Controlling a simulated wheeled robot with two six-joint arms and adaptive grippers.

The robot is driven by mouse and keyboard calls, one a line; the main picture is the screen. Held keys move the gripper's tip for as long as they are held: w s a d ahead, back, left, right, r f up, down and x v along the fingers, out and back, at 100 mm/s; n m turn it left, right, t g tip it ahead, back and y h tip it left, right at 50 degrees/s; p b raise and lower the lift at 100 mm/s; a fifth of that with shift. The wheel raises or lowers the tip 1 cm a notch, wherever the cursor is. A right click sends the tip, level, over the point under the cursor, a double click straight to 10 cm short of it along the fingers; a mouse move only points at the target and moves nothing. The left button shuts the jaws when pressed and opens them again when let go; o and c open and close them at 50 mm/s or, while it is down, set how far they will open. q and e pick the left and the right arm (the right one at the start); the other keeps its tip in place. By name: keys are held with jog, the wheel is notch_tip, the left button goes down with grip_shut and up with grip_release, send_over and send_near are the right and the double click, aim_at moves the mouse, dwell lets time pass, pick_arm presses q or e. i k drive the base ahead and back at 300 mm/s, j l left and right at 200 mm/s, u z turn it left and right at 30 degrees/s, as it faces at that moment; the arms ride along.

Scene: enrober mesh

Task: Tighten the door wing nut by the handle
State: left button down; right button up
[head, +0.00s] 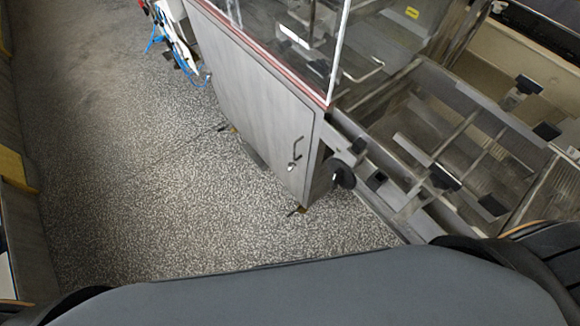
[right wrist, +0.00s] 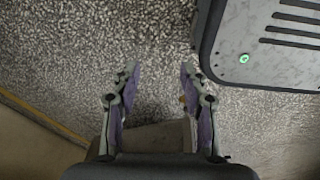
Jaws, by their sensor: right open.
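The grey cabinet door (head: 255,105) stands left of centre in the head view, below a clear-walled hood. A small metal handle (head: 295,150) sits near its right edge. The picture is too coarse to tell a wing nut apart there. My right gripper (right wrist: 157,76) shows in the right wrist view with its two fingers spread apart. It is empty and over the speckled floor, with no door or handle in that view. My left gripper is in neither view.
A black round knob (head: 343,175) sticks out beside the cabinet's right corner. Metal conveyor frames (head: 420,150) fill the right side. The speckled floor (head: 150,190) left of the cabinet is open. Blue cables (head: 160,32) hang by a white item at the far end.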

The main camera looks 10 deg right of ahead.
aim_at(291, 165)
jog(key=j+z, duration=0.15)
jog(key=z, duration=0.25)
jog(key=i+j+z, duration=0.1)
jog(key=z, duration=0.25)
jog(key=j+z, duration=0.2)
jog(key=j, duration=0.55)
jog(key=j+z, duration=0.2)
jog(key=j, duration=0.5)
jog(key=j+z, duration=0.2)
jog(key=j, duration=0.55)
jog(key=k+j+z, duration=0.2)
jog(key=j, duration=1)
